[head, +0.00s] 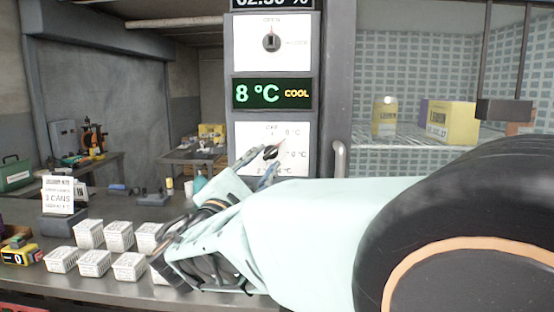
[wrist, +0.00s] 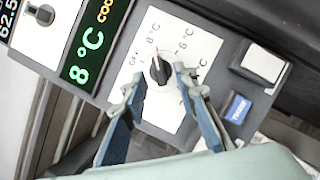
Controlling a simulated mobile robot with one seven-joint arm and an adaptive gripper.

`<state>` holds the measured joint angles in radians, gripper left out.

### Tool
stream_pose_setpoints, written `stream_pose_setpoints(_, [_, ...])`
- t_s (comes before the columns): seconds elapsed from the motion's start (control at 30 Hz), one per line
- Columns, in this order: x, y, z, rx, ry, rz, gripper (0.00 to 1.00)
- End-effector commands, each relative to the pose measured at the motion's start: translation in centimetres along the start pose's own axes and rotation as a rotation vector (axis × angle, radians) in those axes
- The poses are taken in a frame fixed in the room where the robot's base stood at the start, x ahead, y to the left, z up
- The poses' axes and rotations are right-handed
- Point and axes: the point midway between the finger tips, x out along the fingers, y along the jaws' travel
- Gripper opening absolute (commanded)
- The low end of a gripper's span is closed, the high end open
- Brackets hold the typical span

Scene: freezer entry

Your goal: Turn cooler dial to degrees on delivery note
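The cooler dial (head: 270,152) is a black knob on a white plate under a green display (head: 271,93) reading 8 °C COOL. In the wrist view the dial (wrist: 160,70) has its pointer end towards the 8 °C mark. The plate also shows OFF and further degree marks, partly hidden by the fingers. My gripper (wrist: 157,76) is open, its fingertips either side of the dial with gaps visible; I cannot tell any contact. It also shows in the head view (head: 261,164).
A second dial (head: 271,41) sits above the display. A blue button (wrist: 238,109) and a white one (wrist: 263,64) are beside the dial plate. A glazed cooler with yellow boxes (head: 452,122) is right.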

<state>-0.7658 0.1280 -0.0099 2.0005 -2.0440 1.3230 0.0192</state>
Motion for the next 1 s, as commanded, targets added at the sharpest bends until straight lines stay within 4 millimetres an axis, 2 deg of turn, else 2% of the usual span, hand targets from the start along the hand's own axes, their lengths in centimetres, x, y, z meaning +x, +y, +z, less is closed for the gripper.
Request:
stream_pose_setpoints(0.3, [-6.9, 0.1, -0.1, 0.000, 0.004, 0.002, 0.27])
stream_pose_setpoints(0.5, [-9.5, 0.1, 0.0, 0.001, 0.002, 0.001, 0.27])
stream_pose_setpoints(0.9, [-10.2, 0.0, 0.1, 0.000, 0.000, 0.000, 0.27])
stream_pose_setpoints(1.0, [-9.8, -1.1, 0.2, 0.003, -0.008, -0.028, 0.27])
